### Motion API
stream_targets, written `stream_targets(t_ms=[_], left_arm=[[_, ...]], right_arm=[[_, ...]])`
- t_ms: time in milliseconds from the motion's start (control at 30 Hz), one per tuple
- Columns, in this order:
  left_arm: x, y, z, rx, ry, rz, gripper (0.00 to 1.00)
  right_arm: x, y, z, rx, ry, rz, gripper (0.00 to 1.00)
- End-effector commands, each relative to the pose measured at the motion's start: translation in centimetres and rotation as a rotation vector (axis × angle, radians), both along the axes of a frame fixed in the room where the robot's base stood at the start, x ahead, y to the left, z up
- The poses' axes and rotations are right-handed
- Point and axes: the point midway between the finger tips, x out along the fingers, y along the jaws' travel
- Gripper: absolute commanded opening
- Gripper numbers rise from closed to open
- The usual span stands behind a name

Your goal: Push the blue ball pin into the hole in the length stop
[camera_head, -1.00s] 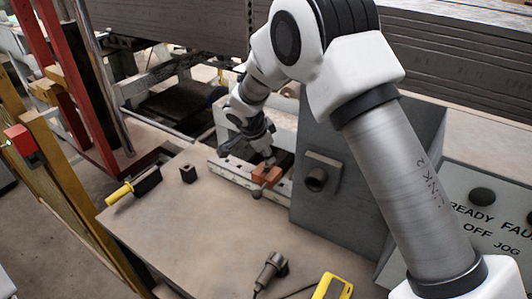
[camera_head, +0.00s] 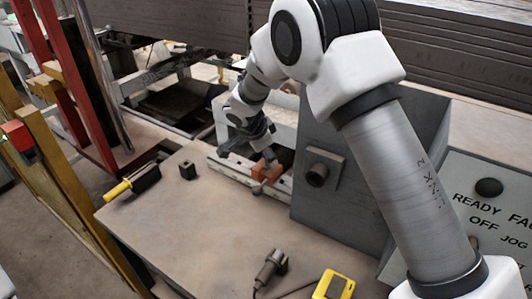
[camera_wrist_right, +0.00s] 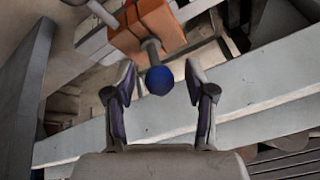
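The orange length stop (camera_wrist_right: 147,27) sits at the top of the right wrist view. It also shows on the pale rail in the head view (camera_head: 262,170). The blue ball (camera_wrist_right: 158,81) of the pin is between and just beyond my right fingertips, with its grey shaft (camera_wrist_right: 152,52) running to the block. I cannot tell how deep the shaft sits, and the hole is hidden. My right gripper (camera_wrist_right: 160,84) is open, with gaps on both sides of the ball. In the head view my right gripper (camera_head: 268,157) is over the length stop. My left gripper is out of view.
A pale rail (camera_head: 233,169) runs beside the length stop. A grey housing with a round stub (camera_head: 317,175) stands close to its right. The bench middle is clear.

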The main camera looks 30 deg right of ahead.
Motion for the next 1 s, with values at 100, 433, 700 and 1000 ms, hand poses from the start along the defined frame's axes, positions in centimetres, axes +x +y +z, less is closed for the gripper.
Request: stream_targets(t_ms=[100,433,700,1000], left_arm=[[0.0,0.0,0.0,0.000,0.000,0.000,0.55],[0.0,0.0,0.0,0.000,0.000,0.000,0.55],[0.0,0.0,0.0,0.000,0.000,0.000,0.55],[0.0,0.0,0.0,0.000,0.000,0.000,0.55]], right_arm=[[0.0,0.0,0.0,0.000,0.000,0.000,0.58],[-0.3,0.8,2.0,-0.001,-0.004,0.000,0.58],[-1.7,3.3,8.2,-0.001,-0.005,0.001,0.58],[-2.4,4.5,10.9,0.000,0.000,0.000,0.58]])
